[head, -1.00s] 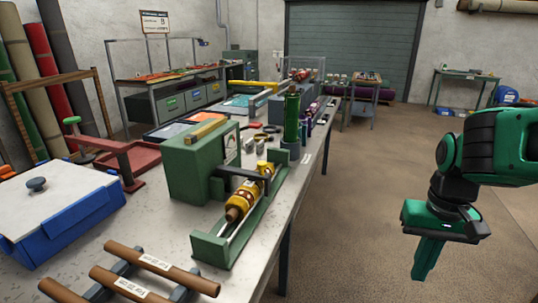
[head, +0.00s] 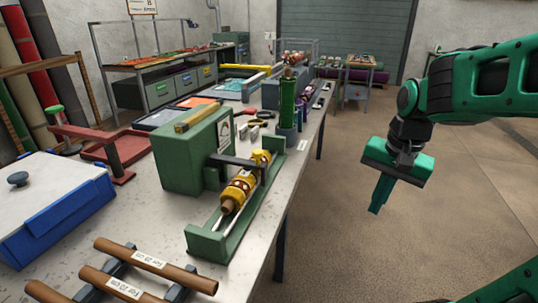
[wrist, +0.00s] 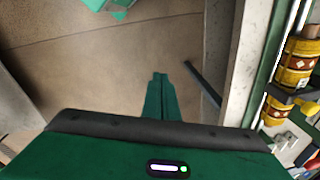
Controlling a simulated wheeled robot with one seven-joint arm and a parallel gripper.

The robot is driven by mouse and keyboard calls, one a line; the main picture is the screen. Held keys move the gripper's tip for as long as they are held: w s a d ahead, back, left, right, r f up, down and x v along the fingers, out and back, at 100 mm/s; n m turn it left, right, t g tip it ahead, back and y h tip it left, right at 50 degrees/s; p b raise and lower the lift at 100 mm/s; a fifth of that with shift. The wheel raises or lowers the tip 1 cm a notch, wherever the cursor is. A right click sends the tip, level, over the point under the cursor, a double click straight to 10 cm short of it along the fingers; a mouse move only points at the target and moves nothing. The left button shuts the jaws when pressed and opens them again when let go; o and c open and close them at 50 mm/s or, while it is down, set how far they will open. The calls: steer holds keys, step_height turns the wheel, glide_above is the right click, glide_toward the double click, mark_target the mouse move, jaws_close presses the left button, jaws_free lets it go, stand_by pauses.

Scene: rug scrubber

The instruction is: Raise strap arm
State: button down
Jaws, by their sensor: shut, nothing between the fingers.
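A green bench machine (head: 190,158) stands on the workbench. A dark arm (head: 232,161) reaches from it across a yellow patterned roll (head: 240,187) on a brown core, lying in a green trough (head: 206,240). This dark arm looks like the strap arm, and it lies low and roughly level over the roll. In the wrist view the roll (wrist: 298,65) and the dark arm (wrist: 285,95) show at the right edge. My gripper (head: 375,210) is shut and empty, pointing down beyond the bench's right edge, apart from the machine. Its fingers (wrist: 159,76) also show in the wrist view.
A green cylinder (head: 287,104) stands behind the trough. A red lever with a green knob (head: 54,110) and a blue box with a white lid (head: 55,205) are at the left. Brown tubes (head: 150,262) lie in front. The floor (head: 350,240) right of the bench is clear.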

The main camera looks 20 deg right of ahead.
steer(key=w+a+r+m+t+y, duration=0.15)
steer(key=w+a+m, duration=0.25)
steer(key=w, duration=0.5)
steer(key=w+a+r+m+t+y, duration=0.1)
steer(key=w+a+r+m, duration=0.3)
steer(key=w, duration=0.4)
steer(key=w+a+r+m+t+y, duration=0.15)
steer(key=w+a+m, duration=0.3)
steer(key=w, duration=0.45)
steer(key=w+a+f+g, duration=0.1)
steer(key=w+a+f, duration=0.2)
steer(key=f, duration=0.4)
steer(key=shift+w+a+f+n, duration=0.35)
steer(key=shift+n, duration=0.1)
